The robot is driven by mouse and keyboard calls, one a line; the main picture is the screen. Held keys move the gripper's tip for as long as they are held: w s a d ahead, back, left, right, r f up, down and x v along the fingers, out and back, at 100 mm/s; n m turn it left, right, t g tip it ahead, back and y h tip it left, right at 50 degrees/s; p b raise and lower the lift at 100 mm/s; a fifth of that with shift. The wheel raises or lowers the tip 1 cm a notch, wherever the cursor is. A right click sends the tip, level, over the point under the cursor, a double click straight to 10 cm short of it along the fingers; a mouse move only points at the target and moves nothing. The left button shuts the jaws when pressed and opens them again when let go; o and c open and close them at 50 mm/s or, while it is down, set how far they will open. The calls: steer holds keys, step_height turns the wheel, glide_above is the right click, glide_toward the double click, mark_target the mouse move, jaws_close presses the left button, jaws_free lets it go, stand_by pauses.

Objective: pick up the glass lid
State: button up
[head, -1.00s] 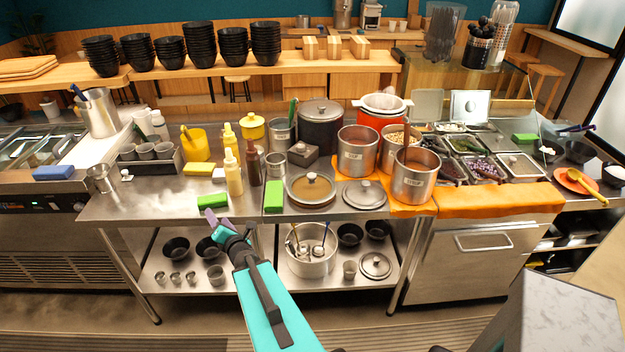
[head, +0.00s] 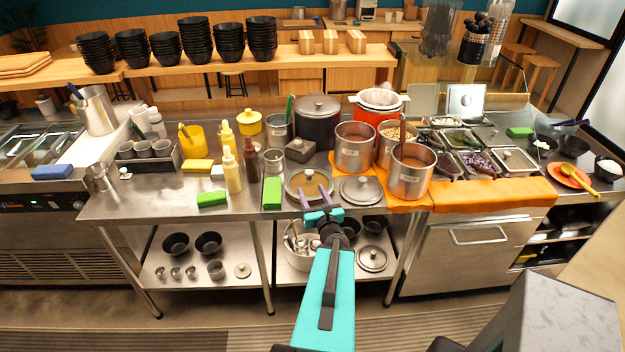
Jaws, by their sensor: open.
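The round glass lid (head: 296,182), with a steel rim and a small brownish knob, lies near the front of the steel counter. I cannot tell whether a shallow pan is under it. My gripper (head: 313,192) is open and empty. Its two purple fingers point away from me, and in the picture they overlap the front part of the lid, below the knob. I cannot tell whether they touch it. The fingers hide part of the lid's front rim.
A green sponge (head: 272,193) lies just left of the glass lid, and a steel lid (head: 360,189) lies just right. A dark box (head: 300,150) sits behind. Steel pots (head: 354,152) stand to the right on an orange cloth (head: 404,204). Sauce bottles stand to the left.

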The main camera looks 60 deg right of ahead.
mark_target(311, 175)
steer(key=shift+s+d, duration=0.35)
steer(key=shift+s, duration=0.3)
steer(key=shift+s+d, duration=0.3)
steer(key=shift+s, duration=0.3)
steer(key=shift+w+f+b, duration=0.15)
steer(key=shift+b, duration=0.2)
steer(key=shift+w+d, duration=0.1)
steer(key=shift+d, duration=0.05)
steer(key=w+d+b, duration=0.2)
steer(key=b, duration=0.5)
steer(key=shift+w+d+f+n, duration=0.1)
steer(key=shift+w+d+n, duration=0.15)
steer(key=shift+w+n, duration=0.1)
steer(key=b+x, duration=0.1)
steer(key=b, duration=0.3)
steer(key=shift+w+d+b, duration=0.2)
steer(key=shift+b, duration=0.2)
steer(key=w+b, duration=0.1)
steer(key=b, duration=0.4)
steer(key=shift+d, duration=0.35)
steer(key=shift+w+d+b, duration=0.3)
steer(key=shift+w+b, duration=0.05)
steer(key=shift+b, duration=0.8)
